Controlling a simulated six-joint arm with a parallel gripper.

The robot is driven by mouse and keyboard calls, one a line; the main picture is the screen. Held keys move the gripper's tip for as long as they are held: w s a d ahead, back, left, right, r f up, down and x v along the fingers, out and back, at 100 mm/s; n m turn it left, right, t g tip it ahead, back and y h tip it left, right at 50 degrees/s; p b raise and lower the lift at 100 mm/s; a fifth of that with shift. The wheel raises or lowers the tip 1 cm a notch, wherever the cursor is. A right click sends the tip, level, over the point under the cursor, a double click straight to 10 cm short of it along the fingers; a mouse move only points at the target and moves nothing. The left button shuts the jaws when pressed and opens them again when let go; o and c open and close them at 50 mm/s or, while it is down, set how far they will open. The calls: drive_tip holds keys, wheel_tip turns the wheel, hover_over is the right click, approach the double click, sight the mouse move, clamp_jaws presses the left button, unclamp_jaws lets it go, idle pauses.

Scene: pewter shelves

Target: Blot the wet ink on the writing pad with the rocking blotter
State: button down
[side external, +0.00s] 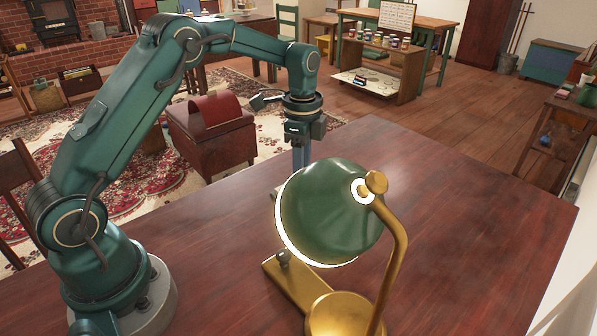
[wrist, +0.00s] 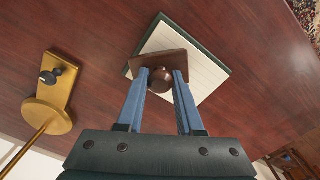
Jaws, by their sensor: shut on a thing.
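In the wrist view, the rocking blotter (wrist: 142,64) is a brown wooden piece with a round dark knob (wrist: 160,82). My gripper (wrist: 164,76) has its blue fingers on either side of the knob, shut on it. The blotter is over the near part of the writing pad (wrist: 208,76), a pale lined sheet with a dark green border. I cannot tell whether the blotter touches the sheet. No ink shows on the visible paper. In the side view, my gripper (side external: 301,156) points down behind the lamp, which hides the fingertips, the blotter and most of the pad.
A desk lamp with a green shade (side external: 328,212) and brass base (side external: 345,315) stands close to my gripper; its base also shows at left in the wrist view (wrist: 48,118). The dark red wooden desk (side external: 475,225) is clear to the right.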

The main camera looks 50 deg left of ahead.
drive_tip(key=shift+f, duration=0.55)
idle(1.1)
drive_tip(key=shift+r, duration=3.55)
drive_tip(key=shift+f, duration=0.1)
